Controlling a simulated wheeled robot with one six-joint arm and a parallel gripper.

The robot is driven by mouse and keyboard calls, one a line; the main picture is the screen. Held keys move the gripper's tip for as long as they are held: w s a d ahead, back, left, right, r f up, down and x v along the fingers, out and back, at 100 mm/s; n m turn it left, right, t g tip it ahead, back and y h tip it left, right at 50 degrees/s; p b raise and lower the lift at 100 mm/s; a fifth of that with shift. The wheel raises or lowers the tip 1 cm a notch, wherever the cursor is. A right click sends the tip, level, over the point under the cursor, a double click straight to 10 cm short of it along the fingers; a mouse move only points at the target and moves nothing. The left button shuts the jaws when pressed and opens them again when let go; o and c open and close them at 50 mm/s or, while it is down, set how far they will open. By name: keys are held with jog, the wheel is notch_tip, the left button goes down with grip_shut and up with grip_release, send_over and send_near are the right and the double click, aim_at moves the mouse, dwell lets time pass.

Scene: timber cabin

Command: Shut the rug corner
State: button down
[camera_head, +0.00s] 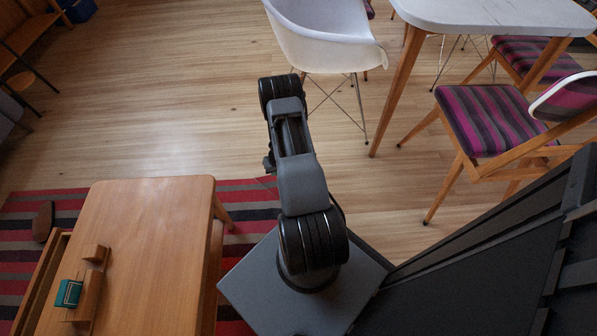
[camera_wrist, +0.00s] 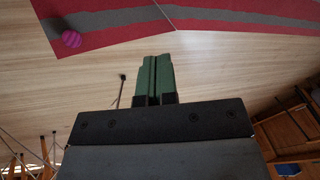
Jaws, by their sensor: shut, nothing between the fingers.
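The striped rug (camera_head: 247,208) lies on the floor under and around the coffee table in the head view, in red, grey and dark bands. In the wrist view, the red and grey rug (camera_wrist: 235,12) crosses the top edge, with a slanting line where two parts meet at different angles. I cannot tell whether that is a folded corner. My gripper (camera_wrist: 155,80) shows green fingers close together, shut and empty, pointing toward the rug with bare floor between. In the head view my arm hides the gripper.
A coffee table (camera_head: 155,255) bears a teal item (camera_head: 69,293) at left. A pink-purple ball (camera_wrist: 71,39) is by the rug. A white chair (camera_head: 325,35), dining table (camera_head: 500,14) and striped-seat chair (camera_head: 488,119) stand right. Floor (camera_head: 170,90) beyond the rug is clear.

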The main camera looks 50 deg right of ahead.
jog(key=s+d+r+n+g+h, duration=0.1)
jog(key=s+d+n+h, duration=0.15)
jog(key=n, duration=0.95)
jog(key=s+d+n+g+h, duration=0.15)
jog(key=n+h, duration=0.25)
jog(key=n, duration=0.7)
jog(key=b+x, duration=0.2)
jog(key=x, duration=0.2)
jog(key=b+x, duration=0.1)
jog(key=x, duration=0.4)
jog(key=b+x, duration=0.2)
jog(key=x, duration=0.2)
jog(key=shift+d+b, duration=0.3)
jog(key=shift+d, duration=0.1)
jog(key=shift+w+d+f, duration=0.1)
jog(key=shift+f, duration=0.1)
